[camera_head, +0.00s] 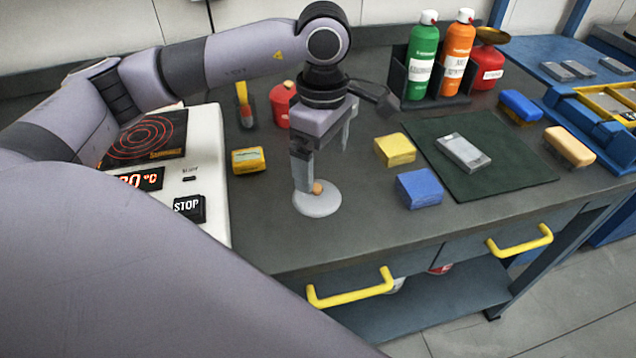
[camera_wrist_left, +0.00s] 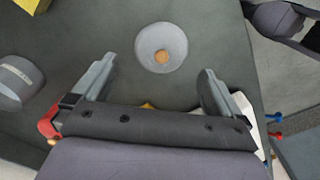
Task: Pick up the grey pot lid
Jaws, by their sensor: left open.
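The grey pot lid (camera_head: 322,203) is a round, flat disc with a small orange-brown knob. It lies on the dark workbench (camera_head: 290,236), left of the blue block. In the left wrist view the lid (camera_wrist_left: 148,45) lies just beyond the fingertips, roughly centred between them. My left gripper (camera_head: 322,165) is open and points down over the lid, with one finger hiding part of the lid's back and standing close to the knob. In the left wrist view the gap of my left gripper (camera_wrist_left: 158,70) is empty. My right gripper does not show.
A hotplate (camera_head: 215,150) stands left, with a yellow box (camera_head: 248,160) beside it. A red pot (camera_head: 282,105) is behind the gripper. A yellow block (camera_head: 395,149) and a blue block (camera_head: 419,188) lie right, before a dark mat (camera_head: 500,176). The bench front is clear.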

